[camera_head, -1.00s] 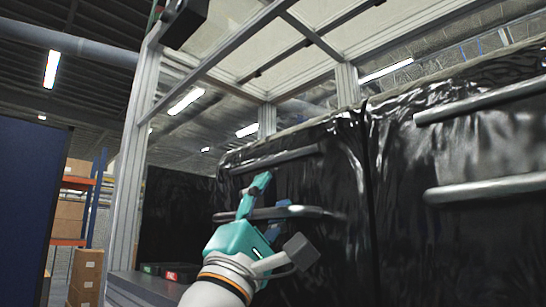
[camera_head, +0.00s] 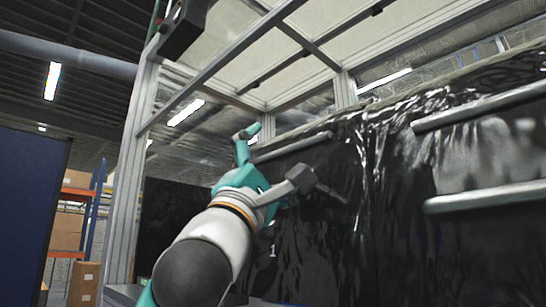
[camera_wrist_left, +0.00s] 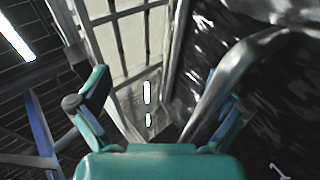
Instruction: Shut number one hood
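The number one hood (camera_head: 310,235) is a glossy black panel with a small white "1" low on its face. A grey bar (camera_head: 300,145) runs along its upper edge. A lower handle (camera_head: 330,194) is mostly hidden behind my left wrist. My left gripper (camera_head: 247,148), teal, is raised by the left end of the upper bar. My right gripper is out of view.
A second black hood (camera_head: 480,160) with two grey bars stands to the right. An aluminium frame (camera_head: 143,130) rises at left and crosses overhead. Shelving with boxes (camera_head: 68,230) and a dark blue panel (camera_head: 28,210) are at far left.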

